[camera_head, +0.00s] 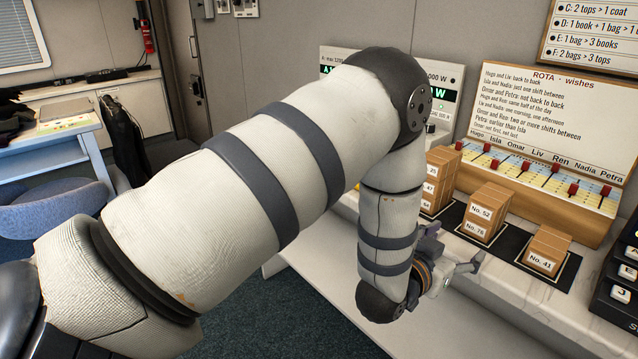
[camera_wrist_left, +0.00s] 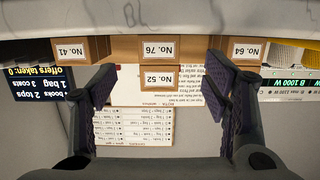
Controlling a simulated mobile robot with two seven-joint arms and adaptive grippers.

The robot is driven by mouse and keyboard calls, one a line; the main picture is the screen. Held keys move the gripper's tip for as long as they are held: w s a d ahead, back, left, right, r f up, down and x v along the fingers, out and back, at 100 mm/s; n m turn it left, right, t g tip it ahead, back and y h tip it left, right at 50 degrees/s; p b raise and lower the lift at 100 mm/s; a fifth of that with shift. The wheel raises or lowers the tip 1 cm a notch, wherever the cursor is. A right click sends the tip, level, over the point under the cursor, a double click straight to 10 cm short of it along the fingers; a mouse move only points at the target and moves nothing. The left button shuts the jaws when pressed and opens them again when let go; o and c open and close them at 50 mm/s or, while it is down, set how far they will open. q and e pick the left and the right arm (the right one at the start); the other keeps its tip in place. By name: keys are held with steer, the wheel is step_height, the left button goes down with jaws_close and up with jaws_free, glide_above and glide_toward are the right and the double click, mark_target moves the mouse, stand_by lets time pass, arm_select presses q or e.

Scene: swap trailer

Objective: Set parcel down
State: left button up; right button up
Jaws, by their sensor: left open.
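My left gripper (camera_head: 453,252) is open and empty, in front of the middle parcel stack. In the left wrist view, which is upside down, its two fingers stand apart on either side of this stack. Parcel No. 52 (camera_head: 489,197) rests on top of parcel No. 76 (camera_head: 477,231) on the middle dark mat. A single parcel, labelled No. 41 or No. 43 (camera_head: 546,252), sits on the right mat. A stack at left has parcel No. 64 (camera_head: 429,206) at the bottom, parcel 47 (camera_head: 431,188) above it and another on top. My right gripper is not in view.
A sloped slider board (camera_head: 530,190) with red knobs stands behind the parcels, below a ROTA wishes sign (camera_head: 545,115). A dark keypad (camera_head: 618,290) is at the right edge of the pale counter (camera_head: 590,268). My left arm hides part of the back wall and counter.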

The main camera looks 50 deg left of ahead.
arm_select(q)
steer(key=s+a+f+g, duration=0.1)
steer(key=s+f+g, duration=0.7)
steer(key=s+f, duration=0.85)
steer(key=s+f+g, duration=0.1)
steer(key=s+g, duration=0.2)
steer(key=s, duration=0.6)
steer(key=s+a+f+g, duration=0.1)
steer(key=s+f+g, duration=0.1)
steer(key=s, duration=0.7)
steer(key=s+f+g, duration=0.2)
steer(key=s+g, duration=0.2)
steer(key=s, duration=0.5)
steer(key=shift+s+a+f+n+g+y, duration=0.15)
steer(key=shift+s+n+g+y, duration=0.15)
steer(key=shift+s+n, duration=0.1)
